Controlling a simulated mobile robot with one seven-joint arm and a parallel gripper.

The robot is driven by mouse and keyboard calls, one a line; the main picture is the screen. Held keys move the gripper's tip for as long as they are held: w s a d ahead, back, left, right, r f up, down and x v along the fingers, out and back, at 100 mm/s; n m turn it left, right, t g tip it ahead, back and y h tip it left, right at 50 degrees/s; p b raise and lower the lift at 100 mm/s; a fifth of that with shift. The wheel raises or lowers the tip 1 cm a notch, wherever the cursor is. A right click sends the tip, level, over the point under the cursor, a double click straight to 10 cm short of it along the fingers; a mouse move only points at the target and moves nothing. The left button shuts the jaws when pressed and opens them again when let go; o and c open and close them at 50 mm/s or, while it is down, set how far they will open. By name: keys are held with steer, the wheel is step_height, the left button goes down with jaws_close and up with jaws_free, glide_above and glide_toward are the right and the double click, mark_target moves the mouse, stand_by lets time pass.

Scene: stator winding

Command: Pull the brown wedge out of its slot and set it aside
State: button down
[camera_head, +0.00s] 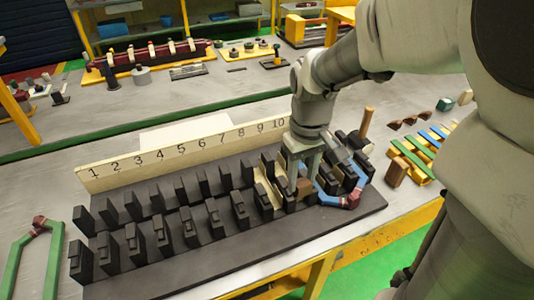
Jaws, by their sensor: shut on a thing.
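The dark slotted stator fixture (240,250) lies on the bench, with black blocks in rows and a pale strip numbered 1 to 10 behind. My gripper (303,184) points down near the right end of the fixture, around slot 10. It is shut on the small brown wedge (304,188), which shows between and below the fingers. The wedge is small and partly hidden, so I cannot tell whether it is still within its slot. A blue coil (328,196) with reddish-brown ends lies in the fixture just right of the gripper.
A pale liner (264,195) sits left of the gripper. A wooden block (396,173), a mallet (366,122) and coloured strips (425,145) lie to the right. A green coil (53,262) lies at far left.

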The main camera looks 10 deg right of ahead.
steer(key=shift+s+d+r, duration=0.2)
steer(key=shift+d+r, duration=0.35)
steer(key=shift+d, duration=0.3)
steer(key=shift+f, duration=0.15)
step_height(320, 180, down, 7)
steer(key=b, duration=0.5)
steer(key=shift+b, duration=0.3)
steer(key=shift+f, duration=0.2)
